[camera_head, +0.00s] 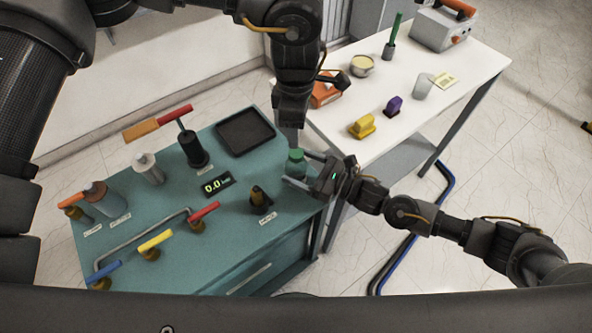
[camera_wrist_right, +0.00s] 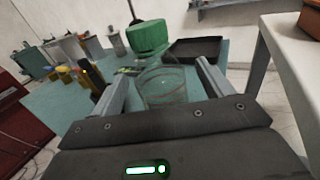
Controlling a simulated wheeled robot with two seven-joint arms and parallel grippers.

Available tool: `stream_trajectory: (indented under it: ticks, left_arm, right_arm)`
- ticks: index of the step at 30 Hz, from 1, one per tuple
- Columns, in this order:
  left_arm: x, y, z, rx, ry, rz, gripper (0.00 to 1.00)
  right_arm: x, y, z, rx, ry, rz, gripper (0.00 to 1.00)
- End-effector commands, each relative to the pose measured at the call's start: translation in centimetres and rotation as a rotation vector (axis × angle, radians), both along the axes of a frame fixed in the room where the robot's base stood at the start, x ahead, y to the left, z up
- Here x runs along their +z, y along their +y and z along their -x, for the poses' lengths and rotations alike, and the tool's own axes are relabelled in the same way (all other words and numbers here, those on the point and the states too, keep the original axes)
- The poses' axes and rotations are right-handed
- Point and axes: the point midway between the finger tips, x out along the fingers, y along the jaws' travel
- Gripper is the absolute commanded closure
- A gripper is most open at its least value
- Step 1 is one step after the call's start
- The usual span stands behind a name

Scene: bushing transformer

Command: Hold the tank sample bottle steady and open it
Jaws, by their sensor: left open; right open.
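The tank sample bottle (camera_head: 296,169) is clear glass with a green cap (camera_head: 296,155) and stands at the right edge of the teal bench. In the right wrist view its glass body (camera_wrist_right: 163,85) and green cap (camera_wrist_right: 148,37) show ahead of my right gripper (camera_wrist_right: 163,75). In the head view my right gripper (camera_head: 294,167) is open, with one finger on each side of the bottle; I cannot tell whether they touch it. My left gripper (camera_head: 294,137) is open, pointing down just above and behind the cap; its fingertips are partly hidden.
The teal bench (camera_head: 225,235) holds a black tray (camera_head: 245,131), a 0.0 display (camera_head: 217,185), a dark pointed part (camera_head: 260,200) and several coloured-handle valves to the left. A white table (camera_head: 455,85) with several small items stands close on the right.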

Motion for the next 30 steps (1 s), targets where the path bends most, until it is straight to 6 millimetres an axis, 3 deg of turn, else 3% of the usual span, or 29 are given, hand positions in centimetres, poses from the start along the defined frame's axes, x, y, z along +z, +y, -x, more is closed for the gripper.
stream_trajectory:
  ticks: [6,14,30]
  left_arm:
    - [0.0,-0.01,0.01,0.0,0.0,0.0,0.49]
    - [0.0,-0.02,0.01,0.0,0.0,0.0,0.49]
    - [-0.01,-0.01,0.01,0.0,0.0,0.0,0.49]
  right_arm:
    - [0.0,1.13,-0.54,0.0,0.0,0.0,0.21]
    - [-0.01,1.19,-0.56,0.0,0.001,0.0,0.21]
    - [-0.01,1.15,-0.55,0.0,0.001,0.0,0.92]
